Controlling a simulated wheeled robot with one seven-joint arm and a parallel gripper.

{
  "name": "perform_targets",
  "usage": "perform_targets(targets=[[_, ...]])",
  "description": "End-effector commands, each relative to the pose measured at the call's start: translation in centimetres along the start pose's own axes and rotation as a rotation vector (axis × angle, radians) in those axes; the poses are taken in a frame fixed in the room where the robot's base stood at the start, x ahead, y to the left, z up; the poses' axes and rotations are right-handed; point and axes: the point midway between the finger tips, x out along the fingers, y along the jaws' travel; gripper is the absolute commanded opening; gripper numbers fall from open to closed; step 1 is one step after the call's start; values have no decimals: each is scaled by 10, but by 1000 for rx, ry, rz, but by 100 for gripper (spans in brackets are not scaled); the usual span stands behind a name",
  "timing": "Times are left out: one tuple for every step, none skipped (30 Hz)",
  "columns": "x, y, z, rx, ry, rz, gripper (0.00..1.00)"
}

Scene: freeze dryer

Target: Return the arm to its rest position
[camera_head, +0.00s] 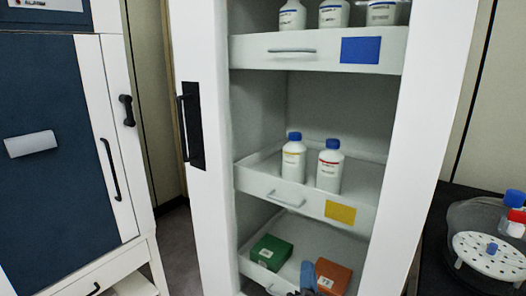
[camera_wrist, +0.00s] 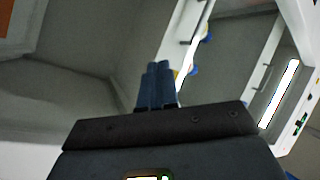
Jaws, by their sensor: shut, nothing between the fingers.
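My gripper (camera_head: 307,276) shows at the bottom edge of the head view, with its blue fingers in front of the cabinet's lowest visible drawer (camera_head: 262,275). A green box (camera_head: 271,251) lies in that drawer to its left and an orange box (camera_head: 333,277) to its right. In the wrist view the two blue fingers (camera_wrist: 157,84) are side by side, shut and empty. The rest of my arm is mostly below the head view. I cannot tell whether the fingers touch the drawer or boxes.
The open white cabinet has a middle drawer (camera_head: 270,187) with two bottles and a yellow label, and a top drawer (camera_head: 325,53) with several bottles. A blue-fronted unit (camera_head: 60,150) stands left. A dark bench (camera_head: 440,262) with a perforated white rack (camera_head: 490,250) is at right.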

Motion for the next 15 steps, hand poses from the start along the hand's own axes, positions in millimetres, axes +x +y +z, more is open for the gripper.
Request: perform_targets(targets=[[-18,18,-16,-57,-10,-6,0],[-28,26,-23,-87,-16,-11,0],[-42,35,-33,-125,-26,-18,0],[-52,42,-40,-154,-33,-22,0],[-63,48,-47,-182,-42,-25,0],[-77,55,-57,-219,-54,-30,0],[-88,60,-63,-244,-63,-33,0],[-100,65,-70,-271,-72,-35,0],[-116,70,-79,-305,-88,-38,0],[-127,73,-85,-330,-99,-40,0],[-139,76,-92,-353,-109,-41,0],[-155,79,-100,-384,-124,-43,0],[-167,80,-106,-406,-137,-44,0],[-179,82,-113,-428,-149,-43,0],[-196,82,-121,-456,-166,-43,0]])
